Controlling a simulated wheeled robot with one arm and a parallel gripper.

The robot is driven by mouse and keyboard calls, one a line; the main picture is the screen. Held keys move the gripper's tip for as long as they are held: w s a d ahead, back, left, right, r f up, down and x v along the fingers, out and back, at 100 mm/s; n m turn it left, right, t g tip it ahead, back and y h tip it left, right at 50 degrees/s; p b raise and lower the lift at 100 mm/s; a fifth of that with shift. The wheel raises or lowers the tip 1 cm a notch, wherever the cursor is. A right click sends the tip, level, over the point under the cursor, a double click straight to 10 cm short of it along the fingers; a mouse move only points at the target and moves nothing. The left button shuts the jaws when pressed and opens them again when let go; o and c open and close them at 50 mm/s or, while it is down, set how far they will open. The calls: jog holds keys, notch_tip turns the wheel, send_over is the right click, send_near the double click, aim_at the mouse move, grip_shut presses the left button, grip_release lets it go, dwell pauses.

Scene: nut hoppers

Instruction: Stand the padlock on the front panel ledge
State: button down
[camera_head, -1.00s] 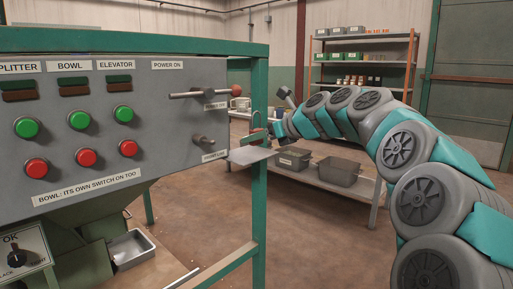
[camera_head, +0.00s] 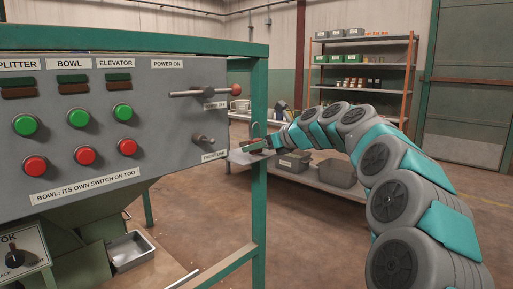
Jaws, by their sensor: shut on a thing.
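The front panel ledge (camera_head: 238,157) is a small pale plate sticking out from the lower right of the grey control panel, beside the green frame post. The padlock (camera_head: 255,143) is small and reddish, with its shackle upward, at the right part of the ledge. My gripper (camera_head: 262,146) reaches in from the right and is shut on the padlock. The padlock looks upright. It is at or just above the ledge; whether its base touches is too small to tell. My gripper partly hides it.
The grey panel (camera_head: 150,165) carries green and red buttons and a lever with a red knob (camera_head: 235,90) above the ledge. A peg (camera_head: 203,139) juts out close by. The green post (camera_head: 259,215) stands at the ledge. A bench with grey bins (camera_head: 335,172) is behind.

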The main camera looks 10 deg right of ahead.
jog(key=shift+c, duration=1.4)
grip_release()
jog(key=shift+f, duration=0.1)
jog(key=shift+s+d+r, duration=0.2)
jog(key=shift+d+r, duration=0.05)
jog(key=shift+r, duration=0.05)
jog(key=v, duration=1.1)
jog(key=shift+s+p, duration=0.15)
jog(key=shift+p, duration=0.25)
jog(key=shift+f, duration=0.1)
